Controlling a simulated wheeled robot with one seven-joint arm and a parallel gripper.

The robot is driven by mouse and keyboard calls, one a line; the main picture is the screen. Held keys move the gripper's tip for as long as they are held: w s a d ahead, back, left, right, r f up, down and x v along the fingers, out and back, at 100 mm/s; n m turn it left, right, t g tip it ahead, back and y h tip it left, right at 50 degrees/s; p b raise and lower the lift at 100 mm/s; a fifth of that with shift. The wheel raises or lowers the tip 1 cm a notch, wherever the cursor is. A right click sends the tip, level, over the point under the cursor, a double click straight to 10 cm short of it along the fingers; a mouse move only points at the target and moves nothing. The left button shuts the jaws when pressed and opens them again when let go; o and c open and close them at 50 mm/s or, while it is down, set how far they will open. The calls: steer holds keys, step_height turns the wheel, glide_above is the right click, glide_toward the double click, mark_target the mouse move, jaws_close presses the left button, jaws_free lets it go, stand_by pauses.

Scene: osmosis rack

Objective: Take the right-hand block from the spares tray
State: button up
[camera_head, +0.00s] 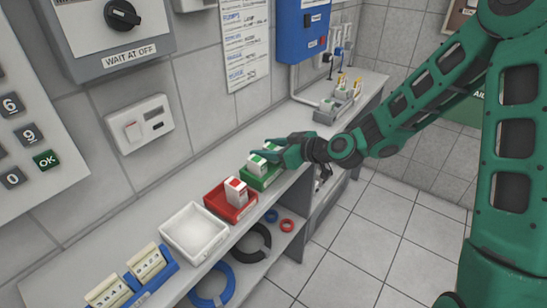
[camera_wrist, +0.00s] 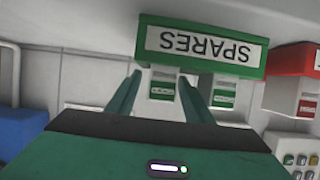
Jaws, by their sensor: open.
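The green spares tray (camera_head: 262,181) stands on the counter, and its upside-down SPARES label shows in the wrist view (camera_wrist: 256,60). It holds two white blocks with green markings. In the wrist view the right-hand block (camera_wrist: 163,86) appears at left, because that picture is inverted; the other block (camera_wrist: 224,92) is to its right. My gripper (camera_wrist: 160,80) is open, with one finger seen on each side of the right-hand block. Whether the fingers touch it, I cannot tell. In the head view my gripper (camera_head: 263,149) is over the tray and partly hides the blocks.
A red tray (camera_head: 222,207) with a red-and-white block (camera_head: 236,190) stands beside the spares tray. Then come an empty white tray (camera_head: 195,232) and blue-based counters (camera_head: 150,272). Rings lie on the shelf below. The tiled wall is close behind the counter.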

steer(key=shift+x, duration=0.9)
steer(key=shift+r, duration=0.1)
jaws_close()
